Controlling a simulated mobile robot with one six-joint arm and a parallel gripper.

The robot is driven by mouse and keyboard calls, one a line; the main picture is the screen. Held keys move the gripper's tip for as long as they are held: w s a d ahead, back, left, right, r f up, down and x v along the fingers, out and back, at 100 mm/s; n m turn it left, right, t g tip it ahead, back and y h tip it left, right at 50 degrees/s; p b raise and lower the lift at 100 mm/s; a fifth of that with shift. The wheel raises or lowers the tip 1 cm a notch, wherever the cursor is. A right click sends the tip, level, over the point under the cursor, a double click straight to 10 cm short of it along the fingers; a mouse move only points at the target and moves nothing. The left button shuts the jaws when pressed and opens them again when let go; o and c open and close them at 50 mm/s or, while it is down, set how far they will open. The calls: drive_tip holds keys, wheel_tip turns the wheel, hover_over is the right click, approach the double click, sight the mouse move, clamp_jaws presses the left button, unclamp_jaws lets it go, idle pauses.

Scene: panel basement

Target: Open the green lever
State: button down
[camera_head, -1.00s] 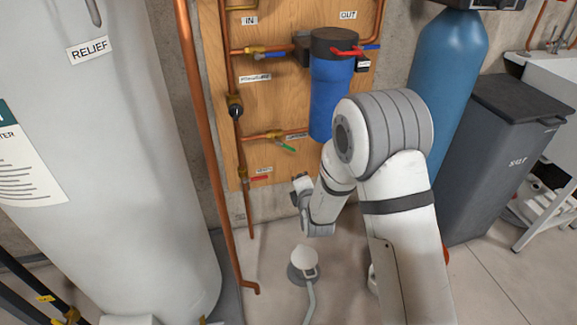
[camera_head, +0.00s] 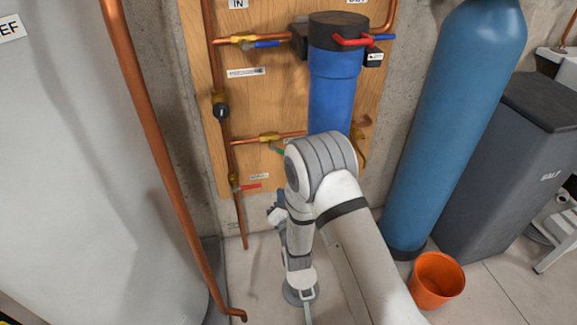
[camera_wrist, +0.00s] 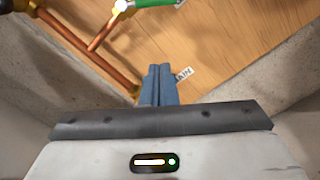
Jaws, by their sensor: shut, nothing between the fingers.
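The green lever (camera_head: 277,150) is on a brass valve (camera_head: 268,138) on the horizontal copper branch low on the wooden panel. My arm hides part of the lever in the head view. In the wrist view the green lever (camera_wrist: 155,3) is cut by the top edge, beyond my fingertips. My gripper (camera_wrist: 158,68) is shut and empty, its two blue-grey fingers side by side and pointing toward the panel. In the head view my gripper (camera_head: 281,196) is below the green lever and apart from it.
A red lever (camera_head: 249,187) sits lower left on the vertical pipe. A blue filter housing (camera_head: 333,90) hangs above, with red and blue levers near its top. A tall copper pipe (camera_head: 150,130) and white tank stand left. An orange bucket (camera_head: 437,281) stands on the floor at right.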

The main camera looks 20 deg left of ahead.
drive_tip(key=w+a+r+b, duration=0.3)
drive_tip(key=w, duration=0.7)
drive_tip(key=shift+w+a+r, duration=0.15)
drive_tip(key=shift+w+r, duration=0.1)
